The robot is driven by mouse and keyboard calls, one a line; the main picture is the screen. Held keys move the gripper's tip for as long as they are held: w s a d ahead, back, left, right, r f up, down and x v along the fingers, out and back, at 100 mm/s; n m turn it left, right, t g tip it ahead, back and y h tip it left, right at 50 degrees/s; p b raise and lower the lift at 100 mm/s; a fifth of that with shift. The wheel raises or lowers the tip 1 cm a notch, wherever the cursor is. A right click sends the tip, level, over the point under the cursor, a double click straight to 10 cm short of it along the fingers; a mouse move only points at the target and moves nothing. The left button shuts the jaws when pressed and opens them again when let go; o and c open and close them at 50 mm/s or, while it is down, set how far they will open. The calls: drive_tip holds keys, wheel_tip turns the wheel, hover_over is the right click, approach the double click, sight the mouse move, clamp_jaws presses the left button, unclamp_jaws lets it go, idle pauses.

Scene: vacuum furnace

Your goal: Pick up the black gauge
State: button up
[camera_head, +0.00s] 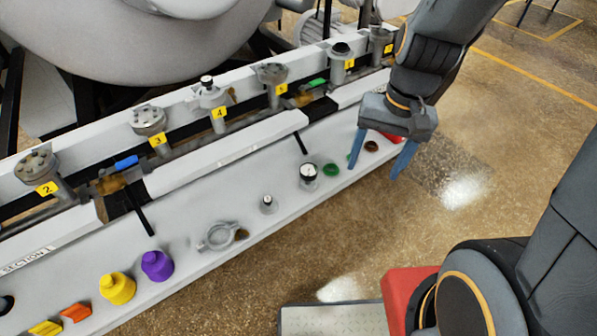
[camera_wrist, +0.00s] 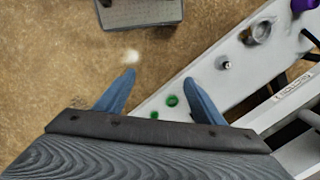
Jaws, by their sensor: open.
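A metal clamp (camera_head: 220,236), a purple fitting (camera_head: 157,265) and a yellow fitting (camera_head: 117,287) stand farther left on the ledge. A brown ring (camera_head: 371,146) lies close to my fingers. Numbered ports line the rail behind. The floor on the right is open.

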drive_tip(key=w+a+f+m+y, duration=0.3)
drive_tip(key=w+a+f+m, duration=0.2)
drive_tip(key=a+f+m, duration=0.25)
drive_tip(key=m+t+y, duration=0.1)
drive_tip(key=m+y, duration=0.1)
drive_tip(key=m, duration=0.8)
approach(302, 181)
drive_tip(key=shift+a+r+b, duration=0.25)
drive_tip(key=shift+a+b, duration=0.1)
drive_tip(key=shift+a, duration=0.4)
drive_tip(key=shift+p+x, duration=0.7)
drive_tip(key=shift+x, duration=3.1)
drive_tip(key=shift+d, duration=0.1)
drive_tip(key=c, duration=1.2)
drive_tip(key=shift+c, duration=0.7)
drive_tip(key=shift+w+r, duration=0.1)
